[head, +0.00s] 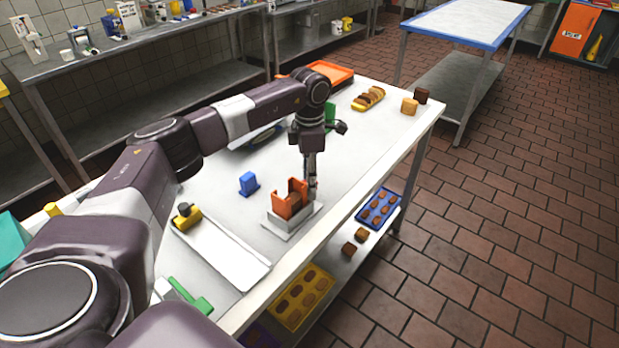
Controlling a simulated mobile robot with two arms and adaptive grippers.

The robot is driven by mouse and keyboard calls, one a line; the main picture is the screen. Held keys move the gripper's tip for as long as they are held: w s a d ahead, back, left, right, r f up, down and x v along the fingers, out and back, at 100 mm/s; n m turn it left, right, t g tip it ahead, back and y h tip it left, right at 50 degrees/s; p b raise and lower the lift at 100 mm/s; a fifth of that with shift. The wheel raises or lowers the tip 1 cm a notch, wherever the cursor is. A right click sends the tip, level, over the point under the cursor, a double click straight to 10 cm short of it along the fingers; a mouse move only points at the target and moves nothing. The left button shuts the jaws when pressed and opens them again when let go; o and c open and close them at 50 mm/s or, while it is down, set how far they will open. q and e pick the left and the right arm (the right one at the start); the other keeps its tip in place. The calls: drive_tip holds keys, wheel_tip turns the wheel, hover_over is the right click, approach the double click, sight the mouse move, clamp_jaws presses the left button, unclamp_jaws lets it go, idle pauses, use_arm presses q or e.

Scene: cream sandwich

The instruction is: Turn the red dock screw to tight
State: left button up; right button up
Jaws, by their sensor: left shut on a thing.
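The orange-red dock (287,204) stands on a pale grey base plate (279,227) near the right long edge of the white worktable. My left arm reaches over the table from the left, and my left gripper (311,182) points straight down at the dock's right back side. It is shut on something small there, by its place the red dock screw. The screw is mostly hidden by the fingers and the dock, so its turn position cannot be told. My right gripper is not in view.
A blue block (248,183) stands left of the dock. A white tray (222,252) with a yellow-and-black tool (186,216) lies in front. Bread slices (369,98) and an orange tray (330,74) are at the back. Blue (379,207) and yellow (301,297) molds sit on the lower shelf.

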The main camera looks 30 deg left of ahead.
use_arm(q)
drive_tip(key=o, duration=1.2)
drive_tip(key=shift+r, duration=0.1)
drive_tip(key=shift+c, duration=0.2)
